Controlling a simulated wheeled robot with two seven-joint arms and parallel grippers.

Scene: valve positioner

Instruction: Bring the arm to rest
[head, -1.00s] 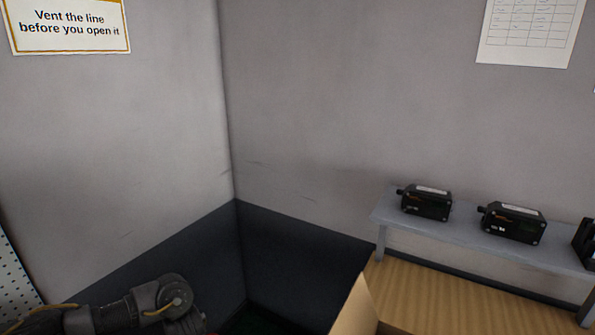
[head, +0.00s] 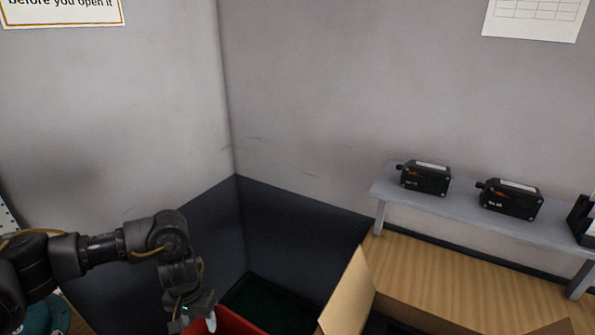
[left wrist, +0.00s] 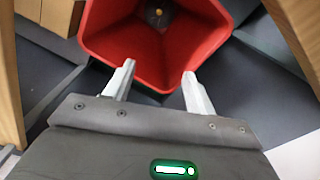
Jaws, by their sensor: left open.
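My left arm comes in from the left in the head view, bent downward at its wrist. My left gripper (head: 197,324) hangs at the bottom edge of the head view, beside a red bin (head: 238,324). My right gripper is not in view.
Black positioner units (head: 425,178) (head: 510,199) stand on a grey shelf (head: 460,213) above a wooden bench (head: 440,272) at the right. An open cardboard box (head: 347,290) stands right of the bin. Grey walls meet in a corner behind.

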